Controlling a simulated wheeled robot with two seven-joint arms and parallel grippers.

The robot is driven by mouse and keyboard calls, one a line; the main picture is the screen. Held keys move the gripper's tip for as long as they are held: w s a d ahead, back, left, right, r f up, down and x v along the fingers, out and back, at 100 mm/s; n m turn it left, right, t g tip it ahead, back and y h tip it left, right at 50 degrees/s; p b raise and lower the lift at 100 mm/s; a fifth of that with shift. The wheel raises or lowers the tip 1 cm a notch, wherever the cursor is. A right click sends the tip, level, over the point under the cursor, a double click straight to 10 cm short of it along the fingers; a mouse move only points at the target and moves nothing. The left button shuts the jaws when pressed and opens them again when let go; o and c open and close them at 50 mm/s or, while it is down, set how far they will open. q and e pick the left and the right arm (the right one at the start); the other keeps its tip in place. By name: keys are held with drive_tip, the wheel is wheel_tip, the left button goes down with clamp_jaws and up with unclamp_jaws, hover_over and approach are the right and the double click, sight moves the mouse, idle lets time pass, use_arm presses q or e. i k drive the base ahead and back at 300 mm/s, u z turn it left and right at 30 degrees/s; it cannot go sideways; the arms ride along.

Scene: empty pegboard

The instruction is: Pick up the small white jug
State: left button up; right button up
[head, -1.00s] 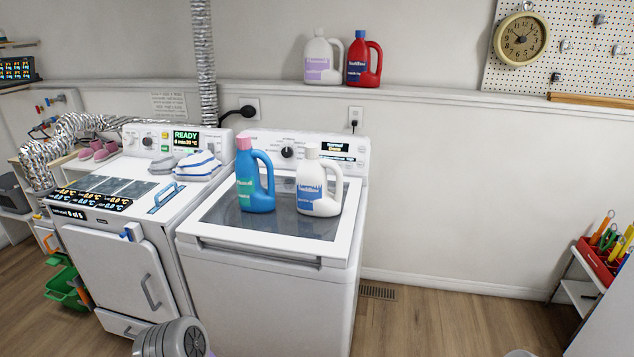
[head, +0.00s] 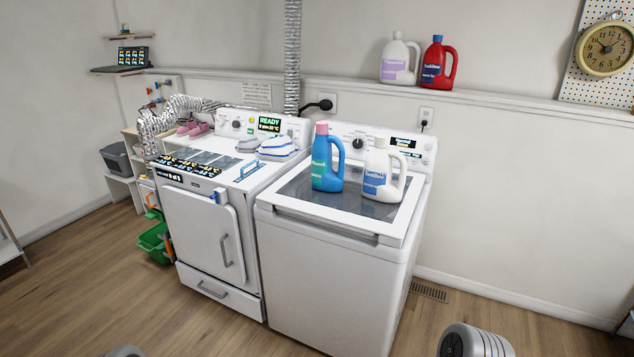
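A white jug (head: 377,177) with a blue label and white cap stands upright on the glass lid of the right-hand washer. A blue jug (head: 327,158) with a pink cap stands just left of it. Another white jug (head: 397,62), with a purple label, stands on the wall ledge. I cannot tell for sure which white jug is the small one. Neither gripper shows; only grey rounded parts of my own arms show at the bottom edge, well below and apart from the jugs.
A red jug (head: 437,63) stands on the ledge (head: 500,97) beside the purple-labelled jug. The washer (head: 330,282) stands right of a white dryer (head: 205,225) with folded cloths (head: 272,147) on top. A green bin (head: 153,243) is at left. Floor in front and right is largely clear.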

sight(378, 184)
drive_tip(key=u, duration=0.9)
drive_tip(key=i, duration=1.35)
drive_tip(key=z, duration=0.55)
